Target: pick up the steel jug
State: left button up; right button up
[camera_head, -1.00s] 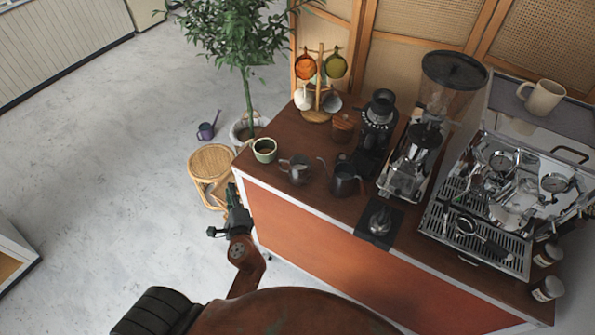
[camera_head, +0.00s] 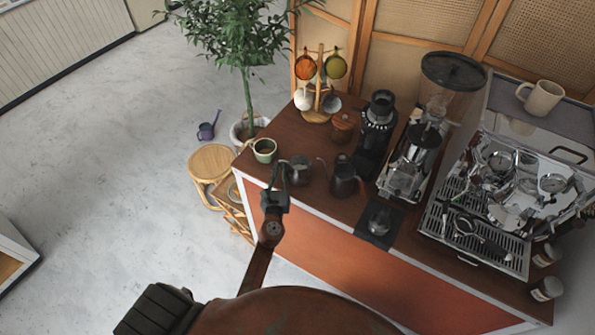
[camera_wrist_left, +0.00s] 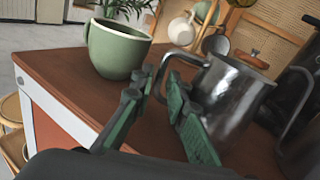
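The steel jug (camera_head: 300,168) stands upright on the brown counter, near its front left part. In the left wrist view the jug (camera_wrist_left: 232,100) is large and its handle (camera_wrist_left: 180,54) points left toward my fingers. My left gripper (camera_head: 280,172) is at the counter's front edge, just left of the jug. In the left wrist view its green-padded fingers (camera_wrist_left: 160,86) are apart, with the lower handle between or just beyond the tips. I cannot tell whether they touch it. My right gripper is not in view.
A green cup (camera_head: 264,151) stands left of the jug, close to my left gripper. A dark kettle (camera_head: 344,178) stands just right of the jug. Grinders and an espresso machine (camera_head: 480,210) fill the right side. A rattan stool (camera_head: 211,163) is on the floor left.

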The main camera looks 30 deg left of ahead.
pick_arm(q)
jog(key=shift+w+a, duration=0.3)
jog(key=shift+w, duration=0.3)
jog(key=shift+c, duration=0.4)
grip_shut()
jog(key=shift+r, duration=0.1)
notch_tip(320, 180, up, 18)
jog(key=p, duration=1.7)
jog(key=shift+p, duration=0.4)
